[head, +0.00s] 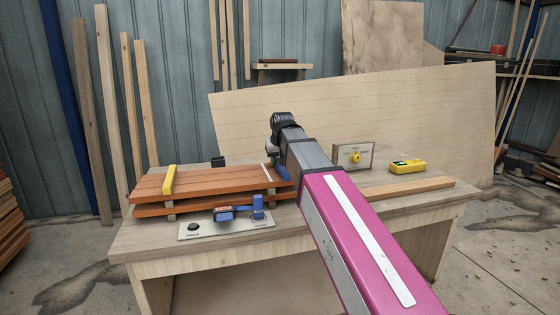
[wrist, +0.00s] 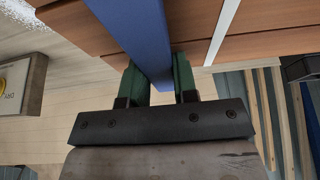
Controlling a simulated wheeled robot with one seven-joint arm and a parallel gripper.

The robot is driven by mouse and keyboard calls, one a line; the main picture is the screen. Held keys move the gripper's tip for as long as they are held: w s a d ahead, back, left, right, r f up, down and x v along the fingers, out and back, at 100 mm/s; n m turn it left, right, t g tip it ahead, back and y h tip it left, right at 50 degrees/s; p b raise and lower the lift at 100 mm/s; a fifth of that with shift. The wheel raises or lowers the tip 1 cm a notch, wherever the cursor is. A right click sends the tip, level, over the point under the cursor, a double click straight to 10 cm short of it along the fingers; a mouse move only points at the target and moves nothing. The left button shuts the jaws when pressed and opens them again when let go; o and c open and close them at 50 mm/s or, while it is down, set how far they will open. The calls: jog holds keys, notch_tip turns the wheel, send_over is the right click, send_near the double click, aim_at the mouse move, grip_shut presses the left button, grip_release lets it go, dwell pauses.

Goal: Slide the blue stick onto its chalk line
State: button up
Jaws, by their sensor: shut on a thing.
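The blue stick (head: 282,172) lies on the reddish-brown boards (head: 215,181) near their right end. In the wrist view the blue stick (wrist: 135,30) runs between the green fingers of my gripper (wrist: 157,78), which is shut on it. A white chalk line (head: 267,172) is on the boards just left of the stick in the head view. In the wrist view the chalk line (wrist: 222,32) is to the right of the stick, apart from it, and the two are tilted to each other. In the head view the fingers are mostly hidden by my arm.
A yellow stick (head: 169,179) lies at the left of the boards. A panel with a blue clamp-like part (head: 257,207) and a black button (head: 192,227) is in front. A box with a yellow knob (head: 356,157), a yellow device (head: 407,166) and a loose batten (head: 410,188) are at right.

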aim_at(263, 167)
jog(key=shift+s+a, duration=0.25)
jog(key=shift+a, duration=0.6)
jog(key=shift+s+a, duration=0.25)
jog(key=shift+a, duration=0.65)
jog(key=shift+s+a, duration=0.25)
jog(key=shift+a, duration=0.6)
jog(key=o, duration=1)
